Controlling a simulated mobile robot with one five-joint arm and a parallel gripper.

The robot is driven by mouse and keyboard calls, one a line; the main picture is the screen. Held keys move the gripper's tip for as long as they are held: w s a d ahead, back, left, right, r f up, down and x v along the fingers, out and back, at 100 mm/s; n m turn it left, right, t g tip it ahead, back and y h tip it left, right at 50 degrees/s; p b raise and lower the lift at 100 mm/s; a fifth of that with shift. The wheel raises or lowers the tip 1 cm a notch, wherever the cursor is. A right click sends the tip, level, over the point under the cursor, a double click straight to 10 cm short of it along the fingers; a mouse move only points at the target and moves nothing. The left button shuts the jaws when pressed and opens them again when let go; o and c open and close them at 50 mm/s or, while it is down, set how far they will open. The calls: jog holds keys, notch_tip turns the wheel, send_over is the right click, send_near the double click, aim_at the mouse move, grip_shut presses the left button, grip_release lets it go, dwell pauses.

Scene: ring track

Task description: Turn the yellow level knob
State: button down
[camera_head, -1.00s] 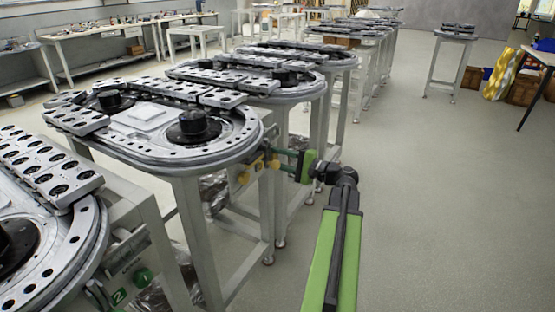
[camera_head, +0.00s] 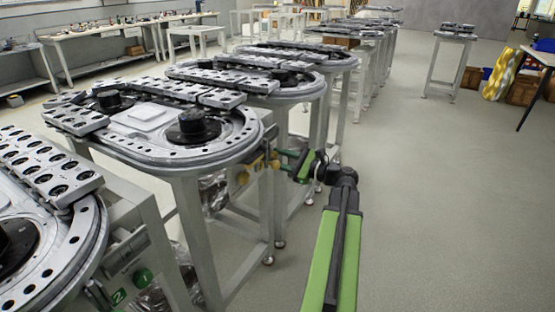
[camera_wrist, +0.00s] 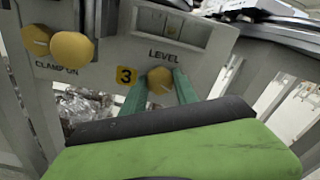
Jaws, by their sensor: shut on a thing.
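The yellow level knob (camera_wrist: 160,80) sits under the word LEVEL on the grey panel (camera_wrist: 205,62) marked with a yellow 3. My gripper (camera_wrist: 159,86) has its two green fingers on either side of the knob, shut on it. In the head view my gripper (camera_head: 284,164) reaches from the right to the panel at the end of the middle ring track (camera_head: 225,158). The knob's pointer direction is not clear. Its sides are partly hidden by the fingers.
Two more yellow knobs (camera_wrist: 72,49) stick out at the left of the panel, by CLAMP ON. A level vial window (camera_wrist: 172,27) is above the level knob. Another ring track (camera_head: 85,245) stands near at left. The floor (camera_head: 430,190) at right is clear.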

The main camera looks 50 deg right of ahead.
jog(key=shift+f+m, duration=0.1)
jog(key=shift+m, duration=0.5)
jog(key=c, duration=0.9)
grip_release()
jog(key=shift+c, duration=0.2)
jog(key=shift+s, duration=0.1)
jog(key=v, duration=1.7)
jog(key=shift+s, duration=0.15)
jog(key=shift+s, duration=0.1)
